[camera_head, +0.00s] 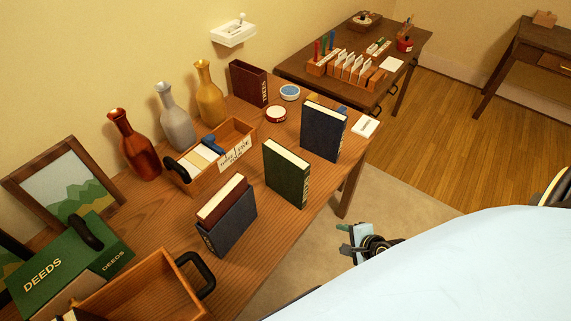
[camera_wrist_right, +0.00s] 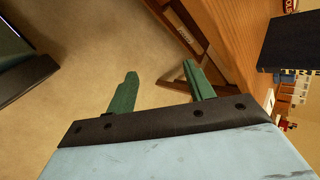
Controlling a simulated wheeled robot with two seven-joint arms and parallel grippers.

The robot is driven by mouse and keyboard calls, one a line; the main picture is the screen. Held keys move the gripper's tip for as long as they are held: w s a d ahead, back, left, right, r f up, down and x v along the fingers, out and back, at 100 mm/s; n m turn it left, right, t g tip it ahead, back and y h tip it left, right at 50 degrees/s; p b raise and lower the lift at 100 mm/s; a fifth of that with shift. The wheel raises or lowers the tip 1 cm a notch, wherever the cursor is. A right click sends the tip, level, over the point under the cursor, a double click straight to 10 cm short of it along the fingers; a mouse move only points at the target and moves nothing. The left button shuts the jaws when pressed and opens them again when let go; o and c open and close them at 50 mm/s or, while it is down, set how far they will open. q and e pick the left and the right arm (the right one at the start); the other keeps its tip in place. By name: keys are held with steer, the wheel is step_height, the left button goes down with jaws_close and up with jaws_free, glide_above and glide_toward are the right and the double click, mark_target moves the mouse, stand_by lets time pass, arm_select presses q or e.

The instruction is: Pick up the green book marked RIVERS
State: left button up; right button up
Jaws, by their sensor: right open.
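A green book (camera_head: 286,176) stands upright near the front edge of the wooden desk in the head view. Lettering on its spine is too small to read. My right gripper (camera_head: 343,240) is off the desk's front edge, to the lower right of the green book and apart from it. In the right wrist view the right gripper's (camera_wrist_right: 160,76) two green fingers are spread, with nothing between them and floor behind. I cannot make out the green book in that view. My left gripper is not in view.
A navy book (camera_head: 323,130) stands right of the green one; a dark book (camera_wrist_right: 292,42) shows in the wrist view. A navy slipcase (camera_head: 230,222) holding a maroon book stands to its left. Behind are a wooden card box (camera_head: 190,184) and several vases. Bare desk surrounds the green book.

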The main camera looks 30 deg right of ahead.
steer(key=w+r+m+t+y+p, duration=0.1)
steer(key=w+r+m, duration=0.2)
steer(key=r, duration=0.4)
steer(key=w+r+m+t+p, duration=0.1)
steer(key=w+r+m+p, duration=0.15)
steer(key=r, duration=0.45)
steer(key=m+t+y+p, duration=0.1)
steer(key=m+t+y, duration=0.1)
steer(key=m, duration=0.4)
glide_toward(293, 158)
steer(key=x, duration=0.5)
steer(key=shift+w+d+r, duration=0.15)
steer(key=shift+w+r, duration=0.05)
steer(key=shift+r, duration=0.05)
steer(key=shift+f+b+x, duration=0.15)
steer(key=shift+b+x, duration=0.25)
steer(key=shift+x, duration=0.95)
steer(key=shift+f+b+x, duration=0.15)
steer(key=shift+b+x, duration=0.2)
steer(key=shift+x, duration=1)
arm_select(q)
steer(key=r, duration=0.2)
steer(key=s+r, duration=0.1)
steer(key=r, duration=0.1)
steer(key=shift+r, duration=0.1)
arm_select(e)
steer(key=shift+s, duration=0.2)
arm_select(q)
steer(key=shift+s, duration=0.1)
